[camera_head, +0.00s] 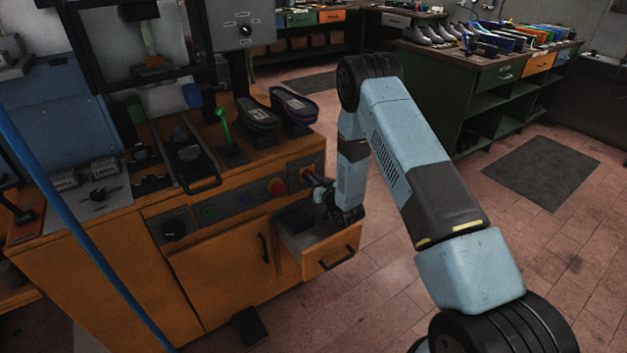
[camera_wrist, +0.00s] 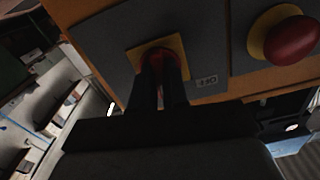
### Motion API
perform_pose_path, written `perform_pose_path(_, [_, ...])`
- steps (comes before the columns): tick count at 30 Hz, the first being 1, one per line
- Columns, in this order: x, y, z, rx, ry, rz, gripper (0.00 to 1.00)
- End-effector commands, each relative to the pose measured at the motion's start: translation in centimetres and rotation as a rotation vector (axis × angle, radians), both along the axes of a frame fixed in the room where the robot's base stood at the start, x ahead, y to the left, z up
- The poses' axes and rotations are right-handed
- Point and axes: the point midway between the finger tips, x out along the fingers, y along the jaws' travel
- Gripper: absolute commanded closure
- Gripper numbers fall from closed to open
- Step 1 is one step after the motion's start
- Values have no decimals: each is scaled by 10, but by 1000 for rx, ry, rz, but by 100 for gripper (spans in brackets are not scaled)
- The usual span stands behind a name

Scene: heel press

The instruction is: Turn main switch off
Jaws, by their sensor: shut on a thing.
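The main switch (camera_wrist: 158,54) is a red knob on a square yellow plate, set in the grey control panel of the orange press cabinet. In the head view its plate (camera_head: 307,172) shows at the right end of the panel, partly behind my gripper. My gripper (camera_head: 316,181) reaches the panel from the right. In the wrist view my gripper (camera_wrist: 160,72) has its two dark fingers on either side of the red knob, shut on it. The fingers hide much of the knob, so its exact turn angle cannot be told.
A red mushroom button (camera_head: 276,186) sits close beside the switch; it also shows in the wrist view (camera_wrist: 292,40). An open drawer (camera_head: 330,257) juts out below my gripper. Shoes (camera_head: 293,106) and a green-handled lever (camera_head: 224,128) stand on the cabinet top. Floor to the right is clear.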

Motion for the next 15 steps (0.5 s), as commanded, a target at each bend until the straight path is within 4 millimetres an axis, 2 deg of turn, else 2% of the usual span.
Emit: perform_pose_path(15, [2,-3,-1,-411,-273,-7,100])
